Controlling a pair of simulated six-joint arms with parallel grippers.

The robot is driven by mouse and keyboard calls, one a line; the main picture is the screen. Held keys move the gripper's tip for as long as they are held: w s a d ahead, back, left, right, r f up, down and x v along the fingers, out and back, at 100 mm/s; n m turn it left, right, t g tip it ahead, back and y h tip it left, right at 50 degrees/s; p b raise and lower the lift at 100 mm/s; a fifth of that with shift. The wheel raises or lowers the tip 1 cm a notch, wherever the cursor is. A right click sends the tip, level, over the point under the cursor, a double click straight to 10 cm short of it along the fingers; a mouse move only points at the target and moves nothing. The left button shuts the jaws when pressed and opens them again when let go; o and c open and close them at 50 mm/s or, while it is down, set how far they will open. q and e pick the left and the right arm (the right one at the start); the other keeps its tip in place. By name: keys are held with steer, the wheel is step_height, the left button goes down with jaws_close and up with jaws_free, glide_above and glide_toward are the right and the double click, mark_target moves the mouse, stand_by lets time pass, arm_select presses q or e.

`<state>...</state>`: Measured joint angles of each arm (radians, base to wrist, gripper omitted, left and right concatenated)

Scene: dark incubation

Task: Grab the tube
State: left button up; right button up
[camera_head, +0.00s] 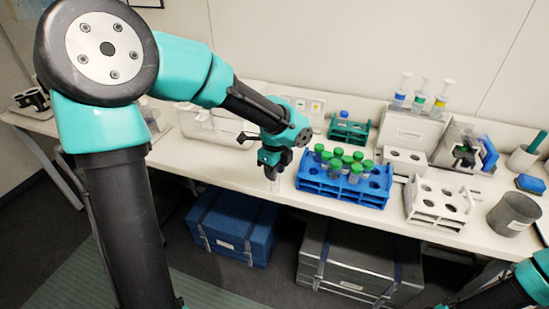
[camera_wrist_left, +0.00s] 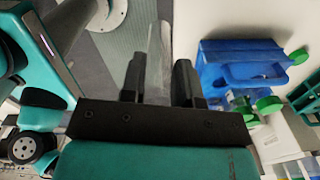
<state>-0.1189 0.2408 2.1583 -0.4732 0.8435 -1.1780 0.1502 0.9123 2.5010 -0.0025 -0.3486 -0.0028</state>
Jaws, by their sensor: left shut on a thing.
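My left gripper (camera_head: 271,172) is above the front part of the bench, just left of the blue tube rack (camera_head: 345,193). In the left wrist view its two dark fingers (camera_wrist_left: 158,82) are shut on a clear, translucent tube (camera_wrist_left: 158,52). The tube shows faintly below the fingers in the head view (camera_head: 275,185); its cap cannot be made out. Several green-capped tubes (camera_head: 337,165) stand in the blue rack, which also shows beside the gripper in the left wrist view (camera_wrist_left: 235,52). My right gripper is not in view; part of my right arm shows at the lower right.
A green rack (camera_head: 348,131) with a blue-capped tube stands behind the blue rack. A white rack (camera_head: 437,208) and a grey cup (camera_head: 513,215) stand to the right. A blue case (camera_head: 232,226) and a grey case (camera_head: 350,262) are below the bench.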

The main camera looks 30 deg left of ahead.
arm_select(q)
steer(key=shift+s+d+r, duration=0.1)
steer(key=shift+s+d, duration=0.2)
steer(key=shift+s, duration=0.2)
steer(key=shift+s+d+r, duration=0.1)
steer(key=shift+s+d, duration=0.2)
steer(key=shift+s, duration=0.2)
